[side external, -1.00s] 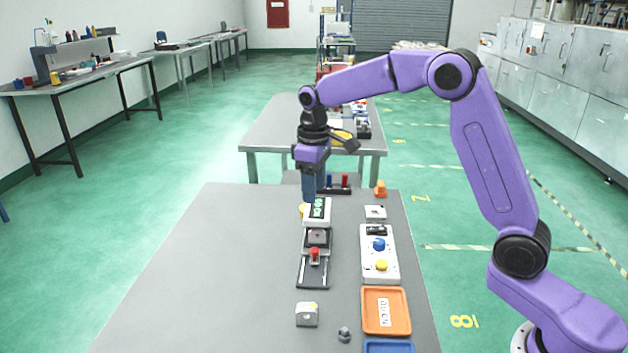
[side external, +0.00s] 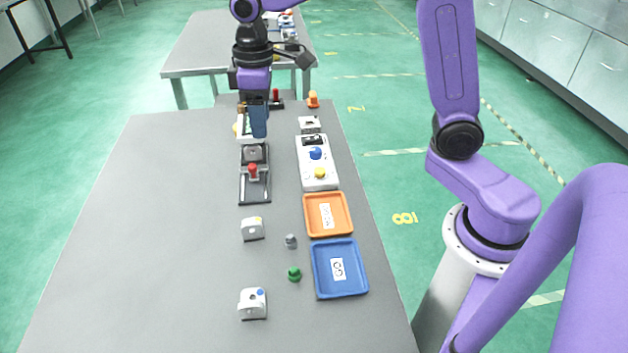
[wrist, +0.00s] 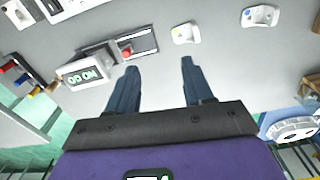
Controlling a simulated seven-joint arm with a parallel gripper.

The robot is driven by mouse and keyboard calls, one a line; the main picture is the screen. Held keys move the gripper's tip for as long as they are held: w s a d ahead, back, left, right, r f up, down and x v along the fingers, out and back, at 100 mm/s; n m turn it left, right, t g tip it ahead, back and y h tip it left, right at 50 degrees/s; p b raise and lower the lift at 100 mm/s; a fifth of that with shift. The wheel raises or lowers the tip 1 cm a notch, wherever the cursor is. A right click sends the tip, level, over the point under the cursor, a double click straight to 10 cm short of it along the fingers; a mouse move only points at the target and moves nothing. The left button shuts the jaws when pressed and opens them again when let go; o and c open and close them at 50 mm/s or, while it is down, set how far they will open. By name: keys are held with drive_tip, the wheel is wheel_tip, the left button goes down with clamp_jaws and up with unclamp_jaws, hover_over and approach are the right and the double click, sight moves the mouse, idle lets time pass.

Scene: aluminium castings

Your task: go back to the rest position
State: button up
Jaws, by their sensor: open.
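My gripper (side external: 259,134) is open and empty, with its fingers pointing down above the grey table. In the wrist view its two fingers (wrist: 158,68) stand apart with bare table between them. In the side view the fingers partly hide a white gauge box (side external: 242,128) with a green display; the box (wrist: 86,73) shows whole in the wrist view, left of the fingers. In front of the box is a dark slide fixture (side external: 255,187) with a red knob. Two pale castings (side external: 252,229) (side external: 253,304) lie apart on the table, one with a yellow mark, one with a blue mark.
An orange tray (side external: 347,230) and a blue tray (side external: 361,288) lie at the table's right side. A white panel (side external: 318,180) with blue and yellow buttons is behind them. A grey knob (side external: 291,241) and a green one (side external: 294,274) stand nearby. The table's left half is clear.

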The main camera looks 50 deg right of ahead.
drive_tip(key=s+d+f+n, duration=0.2)
drive_tip(key=s, duration=1.1)
drive_tip(key=s+d+f+n, duration=0.1)
drive_tip(key=s+d+n, duration=0.1)
drive_tip(key=s, duration=1.2)
drive_tip(key=shift+s+d+f+n, duration=0.15)
drive_tip(key=shift+d+f+n, duration=0.2)
drive_tip(key=shift+d, duration=0.5)
